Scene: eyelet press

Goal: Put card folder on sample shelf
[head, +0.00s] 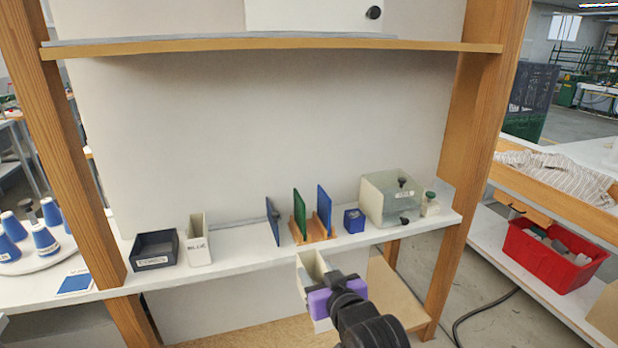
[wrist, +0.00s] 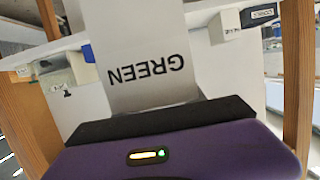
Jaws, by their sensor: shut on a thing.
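The card folder (head: 313,268) is a pale, open-topped upright holder. It is in my gripper (head: 335,296) in front of the shelf's front edge, apart from the shelf board as far as I can tell. In the wrist view the folder (wrist: 150,55) shows a face with the word GREEN, upside down. The sample shelf appears to be the white board (head: 240,262) running across the middle. A similar white folder marked BLUE (head: 198,245) stands on it at the left.
Bare board lies between the BLUE folder and blue panel. Wooden posts flank it.

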